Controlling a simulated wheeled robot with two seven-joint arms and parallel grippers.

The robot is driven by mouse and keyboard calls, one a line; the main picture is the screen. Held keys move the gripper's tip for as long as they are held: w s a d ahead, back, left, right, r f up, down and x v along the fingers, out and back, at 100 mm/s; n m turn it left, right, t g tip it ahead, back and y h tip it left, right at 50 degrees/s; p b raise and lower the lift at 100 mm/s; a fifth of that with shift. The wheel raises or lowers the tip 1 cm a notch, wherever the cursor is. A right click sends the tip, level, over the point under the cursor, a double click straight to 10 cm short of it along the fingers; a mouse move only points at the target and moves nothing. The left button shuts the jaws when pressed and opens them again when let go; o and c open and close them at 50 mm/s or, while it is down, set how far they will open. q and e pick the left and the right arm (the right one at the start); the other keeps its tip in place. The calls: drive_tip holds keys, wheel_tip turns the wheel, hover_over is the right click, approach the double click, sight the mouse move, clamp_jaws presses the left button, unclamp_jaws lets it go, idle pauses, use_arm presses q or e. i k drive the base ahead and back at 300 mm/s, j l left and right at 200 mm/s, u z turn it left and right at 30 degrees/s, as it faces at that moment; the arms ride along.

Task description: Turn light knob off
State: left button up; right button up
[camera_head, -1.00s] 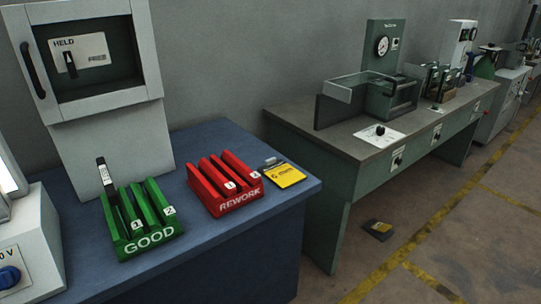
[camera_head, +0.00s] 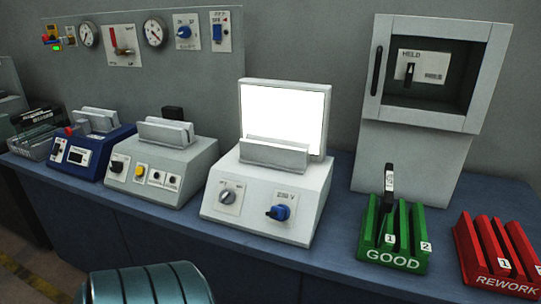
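A white light box (camera_head: 254,203) stands on the blue bench in the middle of the view. Its upright panel (camera_head: 300,118) glows bright white. Its sloped front carries two knobs. The left one is a grey knob (camera_head: 228,196) on a small pale plate. The right one is a blue knob (camera_head: 278,212) on a plate whose small print ends in V. I cannot read which knob is the light knob. Neither of my grippers is in view.
A grey box (camera_head: 185,157) with several controls and a blue box (camera_head: 86,151) stand to the left. A grey cabinet (camera_head: 405,155), a green GOOD rack (camera_head: 395,262) and a red REWORK rack (camera_head: 500,285) stand to the right. A wall panel (camera_head: 185,85) with gauges is behind.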

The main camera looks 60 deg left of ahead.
sight(227, 197)
drive_tip(key=u, duration=2.1)
